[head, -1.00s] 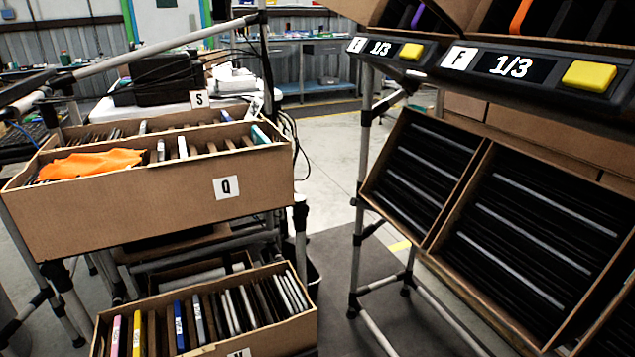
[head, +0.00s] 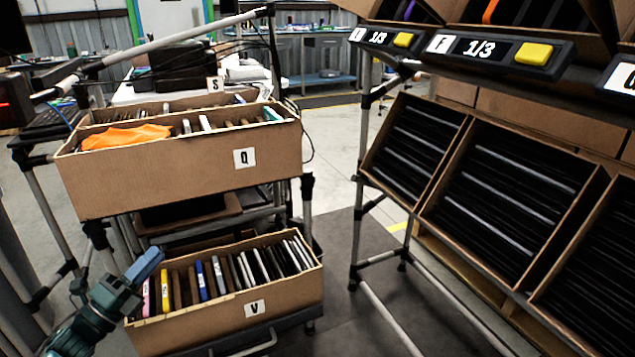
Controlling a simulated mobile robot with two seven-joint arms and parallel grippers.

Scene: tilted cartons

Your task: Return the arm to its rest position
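My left arm enters at the lower left of the head view, dark green. My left gripper (head: 146,266) is at its end, a blue-grey tip pointing up and right. It is beside the left end of the lower carton V (head: 215,322), in front of the rack; whether it touches the carton I cannot tell. I cannot make out two separate fingers, so whether it is open or shut is unclear. My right gripper is not in view.
Carton Q (head: 185,178), with an orange cloth (head: 125,136) on its contents, sits above carton V. Behind it is a carton labelled S (head: 215,84). On the right, a rack holds tilted cartons (head: 425,240) of dark items. Bare floor (head: 335,180) lies between the racks.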

